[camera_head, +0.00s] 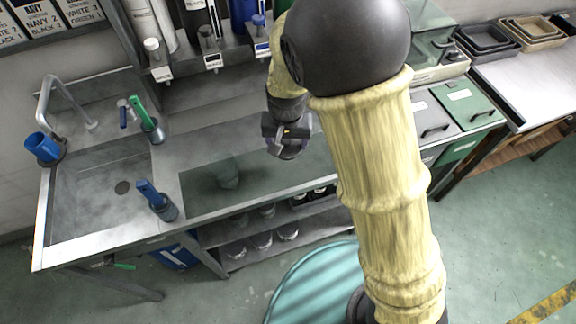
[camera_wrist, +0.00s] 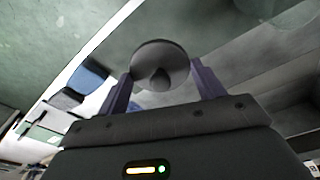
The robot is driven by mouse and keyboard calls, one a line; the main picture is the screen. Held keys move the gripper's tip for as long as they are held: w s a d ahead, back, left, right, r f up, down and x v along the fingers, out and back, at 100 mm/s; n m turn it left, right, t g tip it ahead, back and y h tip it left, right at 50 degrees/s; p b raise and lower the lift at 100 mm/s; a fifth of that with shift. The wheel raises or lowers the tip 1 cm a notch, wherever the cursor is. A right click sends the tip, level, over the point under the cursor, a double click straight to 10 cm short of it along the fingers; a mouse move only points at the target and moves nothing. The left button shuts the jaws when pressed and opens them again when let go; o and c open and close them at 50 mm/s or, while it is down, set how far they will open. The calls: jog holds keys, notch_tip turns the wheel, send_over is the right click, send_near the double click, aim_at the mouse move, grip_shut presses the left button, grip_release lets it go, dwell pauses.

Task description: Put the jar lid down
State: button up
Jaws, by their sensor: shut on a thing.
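The jar lid is a round grey disc with a knob-like centre (camera_wrist: 158,62), seen between the two purple-grey fingers in the wrist view. My gripper (camera_wrist: 162,82) is shut on it. In the head view my gripper (camera_head: 287,142) hangs over the back right part of the bench top, near the dark green panel (camera_head: 265,180). There the lid is hard to tell from the dark fingers. I cannot tell its exact height above the surface. A faint, dim upright shape (camera_head: 229,174) shows on the green panel, to the left of and in front of my gripper.
A sink (camera_head: 105,195) with a tap (camera_head: 48,100) and blue and green brush holders is at left. Dispensers (camera_head: 208,40) line the back. Lidded bins (camera_head: 465,105) stand at right. Several jars (camera_head: 262,240) are on the lower shelf. The bench top between sink and gripper looks mostly clear.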

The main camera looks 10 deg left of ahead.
aim_at(287, 149)
notch_tip(287, 149, down, 6)
jog(key=shift+r, duration=0.2)
jog(key=shift+w+f, duration=0.1)
jog(key=shift+f, duration=0.1)
jog(key=shift+w+d, duration=0.1)
jog(key=shift+w, duration=0.05)
jog(key=shift+s+f, duration=0.2)
jog(key=shift+f, duration=0.05)
notch_tip(287, 149, down, 3)
jog(key=shift+w+f, duration=0.15)
jog(key=shift+f, duration=0.05)
jog(key=shift+r, duration=0.1)
